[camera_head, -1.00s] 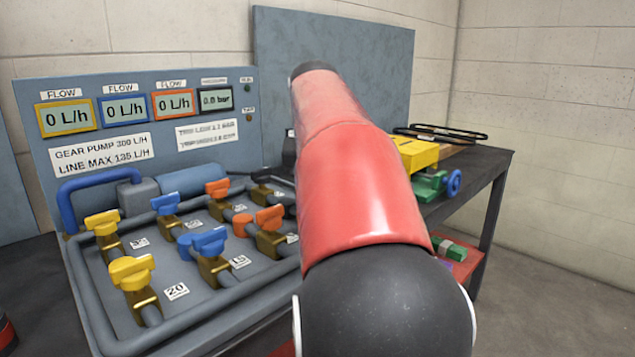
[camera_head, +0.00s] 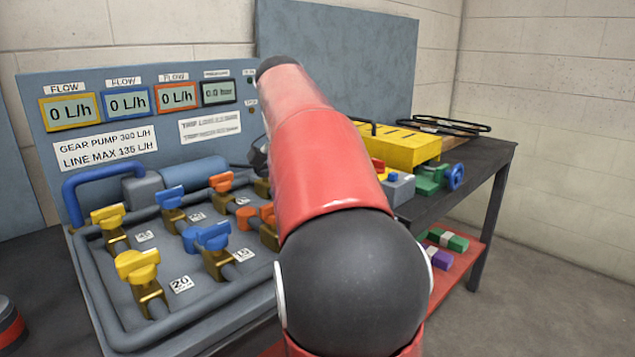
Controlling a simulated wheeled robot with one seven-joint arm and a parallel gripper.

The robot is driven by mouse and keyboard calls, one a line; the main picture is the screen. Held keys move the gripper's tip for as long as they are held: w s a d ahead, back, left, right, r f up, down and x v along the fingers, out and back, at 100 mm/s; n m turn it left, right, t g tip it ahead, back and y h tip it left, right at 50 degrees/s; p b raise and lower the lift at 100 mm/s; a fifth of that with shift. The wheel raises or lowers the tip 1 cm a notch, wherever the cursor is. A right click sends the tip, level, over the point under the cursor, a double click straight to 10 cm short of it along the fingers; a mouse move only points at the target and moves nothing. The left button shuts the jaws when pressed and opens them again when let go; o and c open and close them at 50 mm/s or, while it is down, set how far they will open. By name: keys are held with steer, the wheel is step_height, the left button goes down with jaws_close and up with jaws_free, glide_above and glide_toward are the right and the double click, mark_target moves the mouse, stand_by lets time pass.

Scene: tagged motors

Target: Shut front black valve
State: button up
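The valve panel (camera_head: 205,308) lies on the bench with yellow, blue and orange valve handles in two rows. My red and black arm (camera_head: 325,170) crosses in front of its right end. A brass valve body (camera_head: 262,187) shows at the arm's left edge in the back row. A dark shape (camera_head: 258,158) is just above it; I cannot tell whether it is a black handle or part of my gripper. No front black valve can be made out; the right end of the front row is behind my arm. My gripper cannot be made out.
Behind the valves stands a display board (camera_head: 80,75) with flow readings of 0 L/h. To the right are a yellow block (camera_head: 405,150), a grey box (camera_head: 398,188) and a green vise (camera_head: 432,178) on the dark bench (camera_head: 485,160). A red lower shelf (camera_head: 462,262) holds small blocks.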

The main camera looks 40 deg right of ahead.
stand_by(0.4)
steer(key=o, duration=1)
steer(key=shift+c, duration=0.2)
steer(key=v, duration=0.7)
steer(key=shift+a+r, duration=0.2)
steer(key=shift+r, duration=0.2)
steer(key=shift+s, duration=0.1)
